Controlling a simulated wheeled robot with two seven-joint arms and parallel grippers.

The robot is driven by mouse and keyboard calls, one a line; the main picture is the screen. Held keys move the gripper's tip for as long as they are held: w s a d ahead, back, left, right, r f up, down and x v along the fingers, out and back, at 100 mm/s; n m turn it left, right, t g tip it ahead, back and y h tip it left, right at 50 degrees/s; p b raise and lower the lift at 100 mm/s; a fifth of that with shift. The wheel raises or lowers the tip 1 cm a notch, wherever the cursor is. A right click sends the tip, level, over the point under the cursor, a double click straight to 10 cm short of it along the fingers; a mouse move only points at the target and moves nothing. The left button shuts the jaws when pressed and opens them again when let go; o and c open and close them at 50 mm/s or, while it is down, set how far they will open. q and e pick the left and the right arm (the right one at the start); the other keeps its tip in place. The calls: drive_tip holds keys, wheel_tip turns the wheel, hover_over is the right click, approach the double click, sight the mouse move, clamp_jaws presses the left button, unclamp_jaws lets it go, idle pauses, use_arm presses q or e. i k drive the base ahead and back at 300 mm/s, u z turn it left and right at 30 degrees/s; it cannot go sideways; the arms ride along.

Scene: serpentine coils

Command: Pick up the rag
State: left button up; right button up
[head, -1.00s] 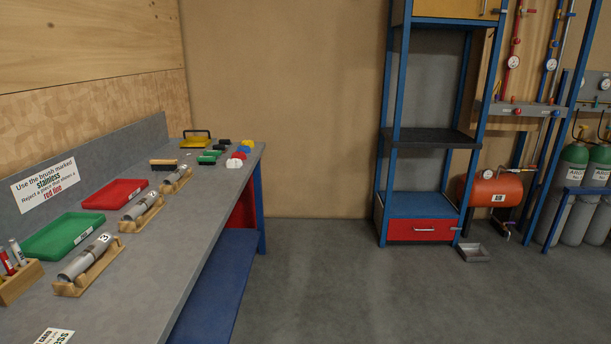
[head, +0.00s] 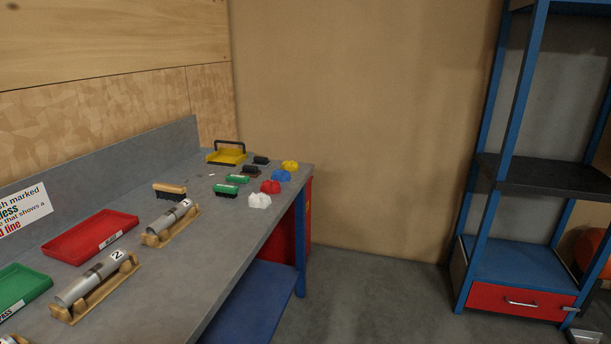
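Several crumpled rag-like pieces lie in a row along the right edge of the grey workbench (head: 235,245), toward its far end. They are a white one (head: 260,201), a red one (head: 270,187), a blue one (head: 281,176) and a yellow one (head: 290,166). The white one is nearest to me and the yellow one farthest. The view does not show which of them the task means. Neither of my grippers is in view.
Green brushes (head: 227,190), a wooden brush (head: 169,191) and a yellow dustpan-like tray (head: 227,157) stand left of the rags. Nearer are a red tray (head: 91,237), a green tray (head: 20,287) and metal tubes on wooden cradles (head: 171,222). Floor is open right of the bench, before a blue shelf (head: 520,262).

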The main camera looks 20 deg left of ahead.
sight(267, 186)
drive_tip(key=i, duration=2.75)
drive_tip(key=u, duration=2.45)
